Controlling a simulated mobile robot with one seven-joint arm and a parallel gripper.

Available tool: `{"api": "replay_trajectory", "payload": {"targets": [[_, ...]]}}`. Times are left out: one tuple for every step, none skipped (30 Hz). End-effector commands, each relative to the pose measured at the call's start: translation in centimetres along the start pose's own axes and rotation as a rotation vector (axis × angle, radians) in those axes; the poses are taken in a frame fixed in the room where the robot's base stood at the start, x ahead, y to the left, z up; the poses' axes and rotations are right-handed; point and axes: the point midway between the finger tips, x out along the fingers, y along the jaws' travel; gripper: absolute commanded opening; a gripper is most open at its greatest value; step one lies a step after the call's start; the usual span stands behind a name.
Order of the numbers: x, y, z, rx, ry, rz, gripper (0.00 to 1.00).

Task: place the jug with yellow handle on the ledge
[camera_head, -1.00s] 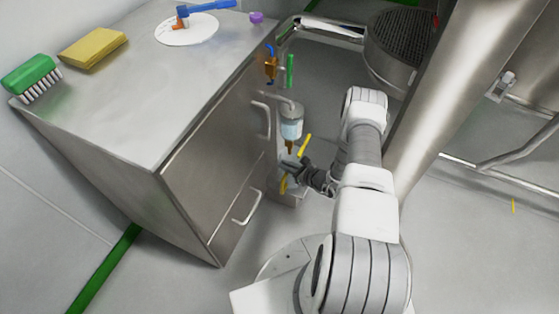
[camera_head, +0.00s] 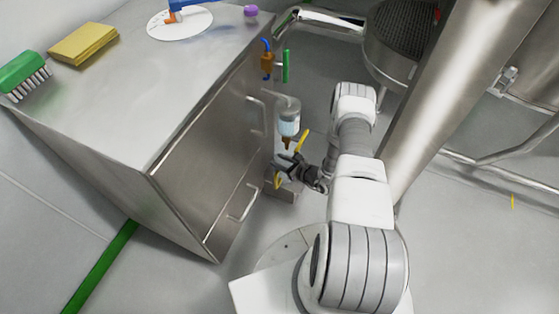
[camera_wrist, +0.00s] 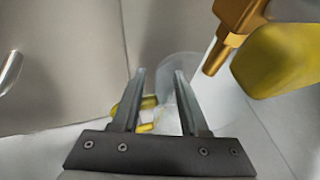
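The jug (camera_wrist: 184,68) is clear, and its yellow handle (camera_wrist: 150,102) shows in the wrist view behind and between my fingers. In the head view the yellow handle (camera_head: 277,181) hangs low beside the cabinet, under a brass tap; the clear body is hard to make out. My gripper (camera_head: 289,167) is beside the handle, with its dark fingers pointing at the jug. In the wrist view my gripper (camera_wrist: 158,75) is open, with a gap between the fingers. I cannot tell whether they touch the handle. I cannot tell which surface is the ledge.
The brass tap (camera_wrist: 236,28) and its yellow lever (camera_wrist: 285,58) are close at the upper right. A clear bottle (camera_head: 289,122) is above the tap. The steel cabinet (camera_head: 95,105) carries a green brush (camera_head: 22,74) and yellow sponge (camera_head: 84,43). A steel column (camera_head: 455,90) stands right of my arm.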

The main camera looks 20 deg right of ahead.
Motion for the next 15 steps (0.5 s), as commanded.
{"api": "replay_trajectory", "payload": {"targets": [[0.0,0.0,0.0,0.000,0.000,0.000,0.44],[0.0,0.0,0.0,0.000,0.000,0.000,0.44],[0.0,0.0,0.0,0.000,0.000,0.000,0.44],[0.0,0.0,0.0,0.000,0.000,0.000,0.44],[0.0,0.0,0.0,0.000,0.000,0.000,0.44],[0.0,0.0,0.0,0.000,0.000,0.000,0.44],[0.0,0.0,0.0,0.000,0.000,0.000,0.44],[0.0,0.0,0.1,0.000,0.000,0.000,0.44],[-0.1,0.0,0.2,0.000,0.000,0.000,0.44],[-0.2,0.0,0.3,0.000,0.000,0.000,0.44],[-0.6,-0.1,0.3,0.002,0.001,-0.001,0.44],[-1.1,-0.1,0.3,0.003,0.001,-0.001,0.44],[-1.6,-0.1,0.4,0.003,0.002,-0.002,0.44],[-2.1,-0.1,0.4,0.003,0.002,-0.004,0.44],[-3.0,-0.1,0.5,0.003,0.002,-0.003,0.44]]}}
